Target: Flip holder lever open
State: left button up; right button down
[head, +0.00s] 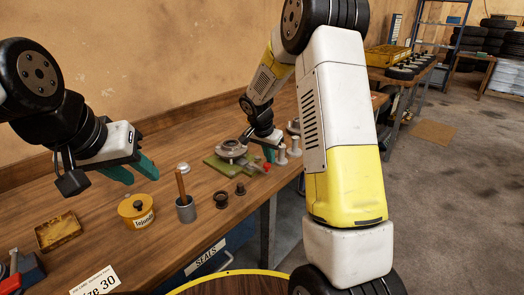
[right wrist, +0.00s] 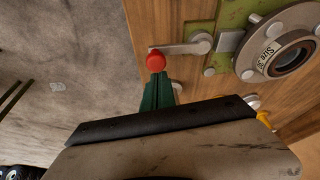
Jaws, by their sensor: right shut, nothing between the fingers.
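The holder is a green plate (head: 215,163) on the wooden bench, with a round metal hub (head: 232,149) on it. In the right wrist view the hub (right wrist: 278,50) carries a "Size 30" label. The holder lever (right wrist: 182,48) is a grey arm pointing left from its pivot, ending in a red knob (right wrist: 156,62). The knob also shows in the head view (head: 266,167). My right gripper (right wrist: 157,80) is shut and empty, its green fingertips right at the knob; I cannot tell if they touch. My left gripper (head: 132,171) is open and empty above the bench, away from the holder.
A yellow tin (head: 136,211), a grey cup with a wooden-handled tool (head: 185,207) and dark bushings (head: 221,200) stand left of the holder. White-grey posts (head: 281,155) stand to its right. A shallow yellow tray (head: 58,231) lies at the left. The bench edge is near the lever.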

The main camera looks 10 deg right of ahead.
jog(key=shift+s+a+m, duration=0.25)
jog(key=shift+s+m, duration=0.05)
jog(key=shift+m, duration=0.3)
jog(key=a+m, duration=0.1)
jog(key=s+m+g, duration=0.1)
jog(key=m, duration=0.1)
jog(key=shift+s+a+h, duration=0.15)
jog(key=shift+a+h, duration=0.25)
jog(key=a+m, duration=0.1)
jog(key=m, duration=0.1)
jog(key=a+m+g, duration=0.1)
jog(key=shift+s+a+m+g, duration=0.1)
jog(key=shift+s+m+g, duration=0.2)
jog(key=shift+s+m, duration=0.1)
jog(key=a+m+g, duration=0.1)
jog(key=a+m, duration=0.1)
jog(key=m, duration=0.1)
jog(key=shift+s+a+m, duration=0.1)
jog(key=shift+a+m, duration=0.05)
jog(key=shift+m, duration=0.15)
jog(key=shift+w+a+m+g, duration=0.15)
jog(key=shift+a+m+g, duration=0.2)
jog(key=shift+a+m, duration=0.45)
jog(key=shift+w+a+m+g, duration=0.15)
jog(key=shift+a+m+g, duration=0.2)
jog(key=shift+m, duration=0.75)
